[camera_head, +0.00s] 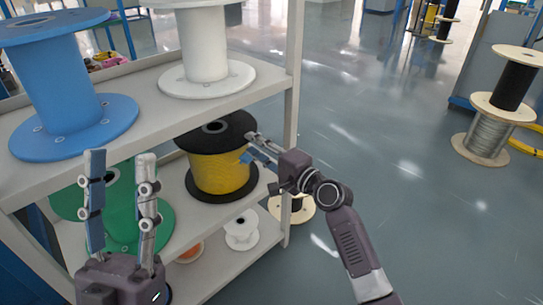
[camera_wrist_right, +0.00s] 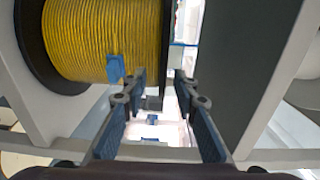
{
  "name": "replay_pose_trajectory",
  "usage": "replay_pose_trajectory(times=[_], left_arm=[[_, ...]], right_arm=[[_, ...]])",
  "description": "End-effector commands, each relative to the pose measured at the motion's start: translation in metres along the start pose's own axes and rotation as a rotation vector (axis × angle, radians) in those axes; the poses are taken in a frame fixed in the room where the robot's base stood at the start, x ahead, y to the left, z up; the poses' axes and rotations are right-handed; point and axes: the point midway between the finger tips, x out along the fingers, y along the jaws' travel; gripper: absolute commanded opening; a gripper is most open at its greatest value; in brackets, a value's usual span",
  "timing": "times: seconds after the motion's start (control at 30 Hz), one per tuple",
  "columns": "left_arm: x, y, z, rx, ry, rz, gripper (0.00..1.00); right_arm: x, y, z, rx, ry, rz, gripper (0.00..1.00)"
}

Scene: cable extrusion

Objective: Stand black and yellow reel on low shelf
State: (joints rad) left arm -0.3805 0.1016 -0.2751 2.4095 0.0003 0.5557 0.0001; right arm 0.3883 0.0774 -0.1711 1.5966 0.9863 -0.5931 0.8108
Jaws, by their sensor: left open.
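The black and yellow reel (camera_head: 220,174) stands upright on the low shelf (camera_head: 195,222), with one black flange down and the other up. In the right wrist view the reel (camera_wrist_right: 105,38) fills the upper left. My right gripper (camera_head: 247,148) is at the reel's right side, by the upper flange. Its two fingers (camera_wrist_right: 158,92) are apart in the wrist view, and the flange edge shows close to the gap; I cannot tell whether they touch it. My left gripper (camera_head: 121,158) is open and empty in front of the shelf unit, away from the reel.
A blue reel (camera_head: 67,100) and a white reel (camera_head: 203,50) stand on the upper shelf (camera_head: 150,112). A green reel (camera_head: 122,205) is left of the yellow one. Smaller reels (camera_head: 241,231) sit below. A shelf post (camera_head: 292,90) rises near my right gripper.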

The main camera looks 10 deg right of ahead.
Motion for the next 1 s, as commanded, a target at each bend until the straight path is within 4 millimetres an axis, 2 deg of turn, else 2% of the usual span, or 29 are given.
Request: replay_pose_trajectory(times=[0.2,0.4,0.57,0.77,0.87,0.97,1.0], left_arm=[[0.0,0.0,0.0,0.0,0.0,0.001,0.4],[0.0,0.0,-0.001,0.0,0.0,0.001,0.4],[0.0,0.0,-0.001,0.0,0.0,0.001,0.4],[0.0,0.0,-0.001,0.0,0.0,0.001,0.4],[0.0,0.0,-0.001,0.0,0.0,0.001,0.4],[0.0,0.0,-0.001,0.0,0.0,0.001,0.4],[0.0,0.0,-0.001,0.0,0.0,0.001,0.4]], right_arm=[[-0.045,0.001,0.0,-0.002,0.0,0.002,0.27],[-0.081,0.001,0.0,-0.001,0.001,0.002,0.27],[-0.096,0.0,0.0,0.0,0.0,0.0,0.27],[-0.102,-0.001,0.001,-0.024,0.013,-0.008,0.27],[-0.108,-0.006,-0.001,-0.128,0.075,-0.043,0.27],[-0.124,-0.024,0.0,-0.333,0.194,-0.113,0.27],[-0.134,-0.035,0.001,-0.437,0.254,-0.147,0.27]])
